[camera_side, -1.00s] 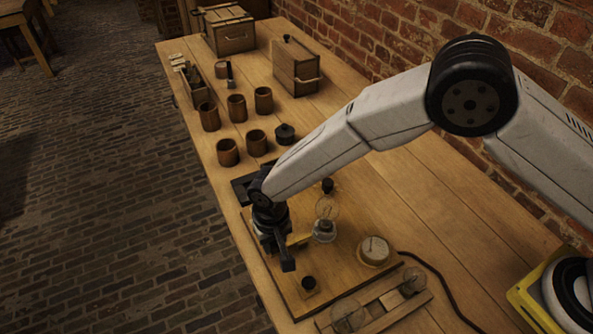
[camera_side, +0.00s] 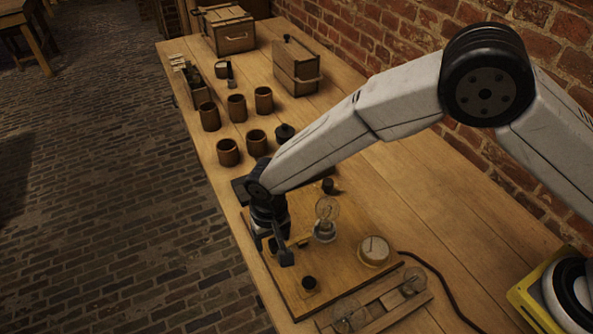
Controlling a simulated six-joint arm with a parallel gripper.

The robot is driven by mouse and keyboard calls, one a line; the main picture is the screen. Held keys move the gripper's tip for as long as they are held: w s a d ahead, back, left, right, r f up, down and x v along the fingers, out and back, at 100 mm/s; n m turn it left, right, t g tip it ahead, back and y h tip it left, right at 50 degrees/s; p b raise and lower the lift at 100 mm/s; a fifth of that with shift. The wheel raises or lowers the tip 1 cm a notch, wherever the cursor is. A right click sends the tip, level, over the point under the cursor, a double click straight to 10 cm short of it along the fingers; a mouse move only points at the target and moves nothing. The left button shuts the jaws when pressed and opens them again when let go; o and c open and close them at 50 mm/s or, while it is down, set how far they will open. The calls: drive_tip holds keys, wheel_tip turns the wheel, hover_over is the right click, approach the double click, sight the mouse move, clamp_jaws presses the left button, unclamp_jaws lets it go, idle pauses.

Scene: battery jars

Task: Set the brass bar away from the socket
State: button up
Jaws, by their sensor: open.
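A brass bar (camera_side: 304,241) shows as a short yellowish strip on the wooden board, between my gripper and the bulb socket (camera_side: 325,236). Its left part is hidden behind my gripper. A clear glass bulb (camera_side: 327,209) stands upright in the socket. My gripper (camera_side: 276,251) points down over the left part of the board, its dark fingers apart, left of the socket. Whether a finger touches the bar cannot be told from this view.
The board (camera_side: 345,272) carries a round gauge (camera_side: 374,250) and dark knobs (camera_side: 309,283). A rack with glass bulbs (camera_side: 380,306) lies in front. Several brown jars (camera_side: 237,108), a box (camera_side: 296,68) and a crate (camera_side: 229,32) stand farther back.

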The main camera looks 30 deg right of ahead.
drive_tip(key=shift+r, duration=2.85)
drive_tip(key=shift+d+r, duration=0.1)
drive_tip(key=shift+d, duration=0.1)
drive_tip(key=d+r+t, duration=0.1)
drive_tip(key=d+r, duration=0.2)
drive_tip(key=d, duration=0.6)
drive_tip(key=d+r, duration=0.3)
drive_tip(key=d, duration=0.5)
drive_tip(key=s+d+r+t, duration=0.1)
drive_tip(key=s+d+r, duration=0.1)
drive_tip(key=s+d, duration=1)
drive_tip(key=d, duration=0.3)
drive_tip(key=shift+d+r+t, duration=0.2)
drive_tip(key=shift+d+t, duration=0.1)
